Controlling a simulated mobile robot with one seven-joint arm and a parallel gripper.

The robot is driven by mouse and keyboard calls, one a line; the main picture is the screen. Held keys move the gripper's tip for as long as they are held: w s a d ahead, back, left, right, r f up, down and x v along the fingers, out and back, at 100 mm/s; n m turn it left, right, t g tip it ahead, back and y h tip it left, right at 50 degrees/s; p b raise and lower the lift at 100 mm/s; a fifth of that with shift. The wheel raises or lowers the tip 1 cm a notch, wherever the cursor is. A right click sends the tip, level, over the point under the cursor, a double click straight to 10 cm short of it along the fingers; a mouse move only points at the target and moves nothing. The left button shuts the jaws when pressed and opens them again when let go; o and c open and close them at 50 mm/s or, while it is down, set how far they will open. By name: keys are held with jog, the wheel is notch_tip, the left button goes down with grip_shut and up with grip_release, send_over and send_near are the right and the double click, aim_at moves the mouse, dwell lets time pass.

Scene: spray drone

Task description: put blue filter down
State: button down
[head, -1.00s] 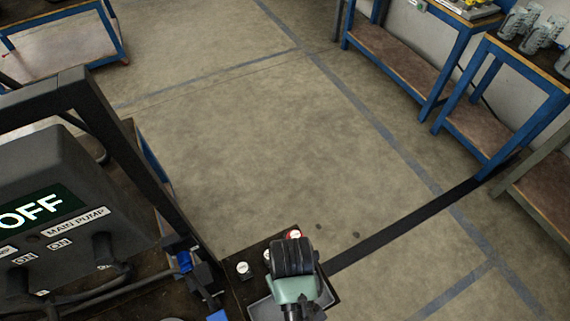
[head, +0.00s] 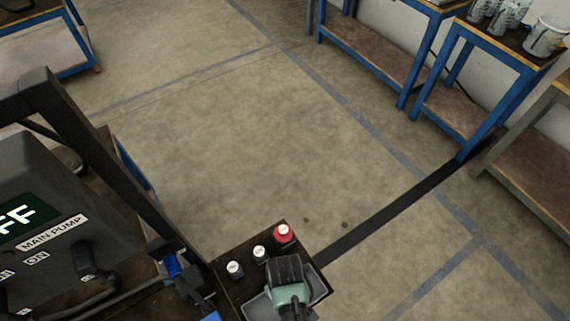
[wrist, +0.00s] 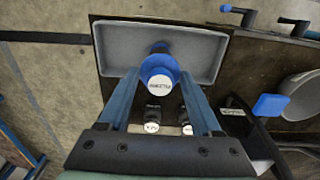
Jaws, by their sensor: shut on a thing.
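The blue filter (wrist: 159,68) has a round cap with a white label, and it sits between the blue fingers of my gripper (wrist: 160,80) in the wrist view. The fingers are shut on it. It is over a shallow grey tray (wrist: 111,48); I cannot tell whether it touches the tray floor. In the head view my black and green gripper (head: 287,275) hides the filter and covers much of the tray (head: 259,306).
Two black items with white labels (head: 234,269) (head: 259,253) and a red one (head: 283,233) stand behind the tray on the dark top. Blue workbenches (head: 440,90) line the right; the floor between is clear.

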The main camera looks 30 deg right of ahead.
jog(key=shift+f, duration=0.2)
jog(key=shift+c, duration=0.4)
grip_release()
